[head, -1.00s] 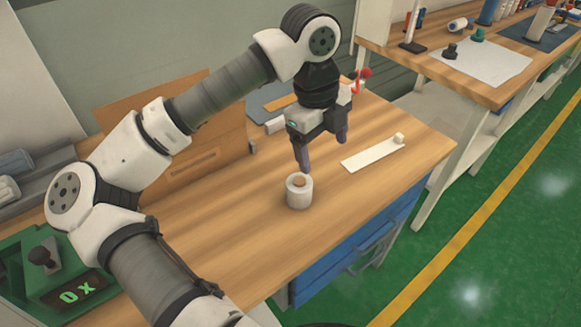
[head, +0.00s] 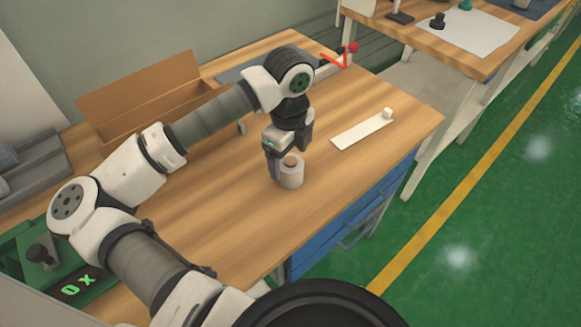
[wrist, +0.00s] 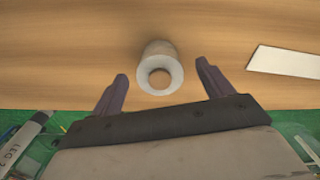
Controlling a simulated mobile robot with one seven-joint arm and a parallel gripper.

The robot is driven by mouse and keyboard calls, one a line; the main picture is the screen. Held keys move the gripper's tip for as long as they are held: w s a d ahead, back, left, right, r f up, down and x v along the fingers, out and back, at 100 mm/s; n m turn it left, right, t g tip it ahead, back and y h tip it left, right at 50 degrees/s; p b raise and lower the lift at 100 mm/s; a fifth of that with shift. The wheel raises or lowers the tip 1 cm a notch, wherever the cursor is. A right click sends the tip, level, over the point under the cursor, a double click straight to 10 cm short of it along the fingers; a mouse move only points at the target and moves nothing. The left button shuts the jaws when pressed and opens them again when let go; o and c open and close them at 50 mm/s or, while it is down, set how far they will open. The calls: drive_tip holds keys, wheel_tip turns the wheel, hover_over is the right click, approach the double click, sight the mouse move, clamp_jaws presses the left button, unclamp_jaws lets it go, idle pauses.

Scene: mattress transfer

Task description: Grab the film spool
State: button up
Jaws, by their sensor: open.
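The film spool (head: 291,174) is a white roll with a tan core, standing upright on the wooden bench. In the wrist view the film spool (wrist: 159,68) lies ahead of and between my two fingers, with a gap on each side. My gripper (head: 288,160) is open and low at the spool; one finger shows at the spool's left side and the other is mostly hidden. In the wrist view my gripper (wrist: 162,80) has its purple fingers spread wide and holds nothing.
A flat white strip (head: 360,131) with a small white block (head: 387,113) lies right of the spool. An open cardboard box (head: 140,100) stands at the back left. A green device (head: 50,250) reads "0X" at the left. The bench front around the spool is clear.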

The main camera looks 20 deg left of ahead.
sight(291, 161)
drive_tip(key=shift+s+d+f+p, duration=0.15)
drive_tip(key=shift+f+p, duration=0.2)
drive_tip(key=shift+f, duration=0.75)
drive_tip(key=shift+d+f+p, duration=0.1)
drive_tip(key=shift+f+p, duration=0.2)
drive_tip(key=shift+f, duration=0.75)
drive_tip(key=c, duration=1.2)
drive_tip(key=shift+o, duration=0.2)
drive_tip(key=shift+r, duration=0.1)
